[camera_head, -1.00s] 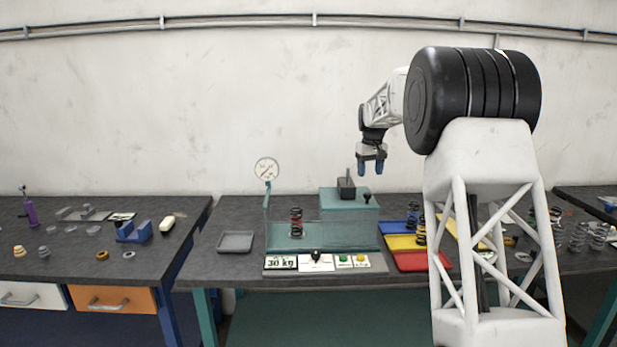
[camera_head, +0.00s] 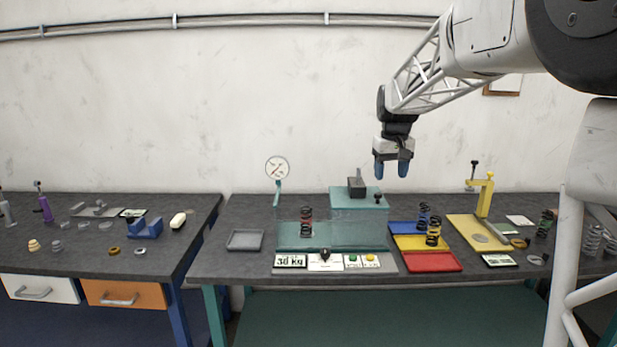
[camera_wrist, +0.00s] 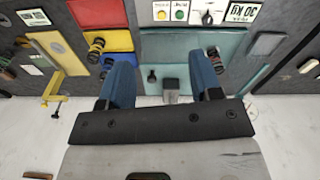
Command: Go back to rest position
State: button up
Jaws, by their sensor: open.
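My gripper (camera_head: 392,167) hangs in the air above the middle bench, against the white wall. It is to the upper right of the teal test stand (camera_head: 357,218) and its blue fingers point down. In the wrist view my gripper (camera_wrist: 163,85) shows two blue fingers spread apart with nothing between them. A dark weight block (camera_head: 356,187) sits on top of the teal stand, below and to the left of the gripper. A red and black spring (camera_head: 306,221) stands upright on the lower part of the stand.
A round gauge (camera_head: 277,167) rises at the stand's left. Blue, yellow and red trays (camera_head: 432,262) lie to its right, with a blue spring (camera_head: 424,215) and a yellow spring (camera_head: 433,232). A yellow clamp fixture (camera_head: 485,194) stands farther right. The air around the gripper is clear.

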jog(key=s+a+f+m, duration=0.1)
jog(key=s+a+f, duration=0.1)
jog(key=s, duration=2.3)
jog(key=s+f, duration=0.5)
jog(key=s, duration=0.6)
jog(key=s+a+f+m+t, duration=0.1)
jog(key=s+f, duration=0.4)
jog(key=s, duration=0.6)
jog(key=shift+a+f+t, duration=0.15)
jog(key=shift+f+t, duration=0.05)
jog(key=shift+t, duration=0.1)
